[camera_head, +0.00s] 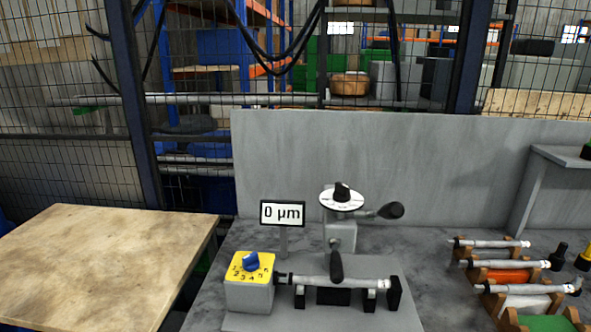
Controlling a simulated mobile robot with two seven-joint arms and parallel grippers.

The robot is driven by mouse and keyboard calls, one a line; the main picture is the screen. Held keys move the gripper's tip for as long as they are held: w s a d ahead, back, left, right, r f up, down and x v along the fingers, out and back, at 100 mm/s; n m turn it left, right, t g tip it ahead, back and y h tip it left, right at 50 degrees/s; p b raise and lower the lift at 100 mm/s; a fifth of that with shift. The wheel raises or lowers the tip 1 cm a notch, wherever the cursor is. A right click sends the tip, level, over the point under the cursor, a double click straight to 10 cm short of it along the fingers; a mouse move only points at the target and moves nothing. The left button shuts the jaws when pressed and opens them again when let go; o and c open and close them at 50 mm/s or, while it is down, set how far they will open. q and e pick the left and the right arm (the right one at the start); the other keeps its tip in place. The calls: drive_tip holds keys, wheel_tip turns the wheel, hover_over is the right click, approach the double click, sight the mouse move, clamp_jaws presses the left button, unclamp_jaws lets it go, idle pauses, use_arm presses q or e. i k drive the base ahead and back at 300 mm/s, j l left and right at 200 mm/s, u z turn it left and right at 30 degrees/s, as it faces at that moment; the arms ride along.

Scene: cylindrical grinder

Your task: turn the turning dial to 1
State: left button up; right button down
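A grey box at the front left of the machine has a yellow numbered dial face (239,272) on top. Numbers up to 5 are printed round it, and a blue knob (251,261) sits on it. I cannot tell which number the knob points at. Behind and to the right stands a white disc dial (331,203) with a black knob (342,191); its markings are too small to read. A small display (283,213) between them reads 0 µm. Neither of my grippers is in view.
A shaft (325,282) lies across the grey machine plate, with a black-handled lever (336,266) above it and a black ball handle (391,210) behind. Several shafts lie on a wooden rack (490,289) at the right. A bare wooden table (95,262) is at the left.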

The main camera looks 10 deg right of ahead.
sight(250, 262)
drive_tip(key=i+z, duration=0.2)
drive_tip(key=z, duration=0.25)
drive_tip(key=i+j+z, duration=0.1)
drive_tip(key=z, duration=0.4)
drive_tip(key=i+j, duration=0.05)
